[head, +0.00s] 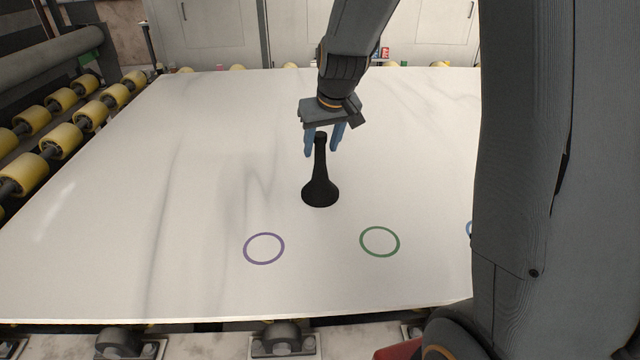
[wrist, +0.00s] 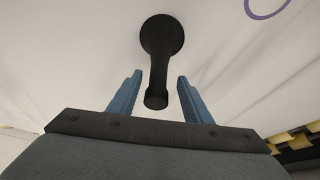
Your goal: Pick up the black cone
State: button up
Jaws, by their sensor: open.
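The black cone (head: 320,186) stands upright on the pale stone slab (head: 215,150), with a wide round base and a narrow neck. My gripper (head: 322,154) is open, with its blue fingers pointing down around the level of the cone's top. In the wrist view the cone (wrist: 161,45) shows with its top end between the lines of the two fingers, and its base lies beyond the fingertips. The gripper (wrist: 160,75) shows a gap on each side of the cone there. I see no contact.
A purple ring (head: 264,248) and a green ring (head: 380,241) are marked on the slab in front of the cone. Part of a blue ring (head: 469,229) shows beside my arm. Yellow rollers (head: 60,141) line the left side. The slab's left part is clear.

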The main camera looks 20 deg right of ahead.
aim_at(318, 159)
jog(key=shift+p+x, duration=0.95)
jog(key=shift+x, duration=2.65)
jog(key=shift+w+d, duration=0.15)
grip_shut()
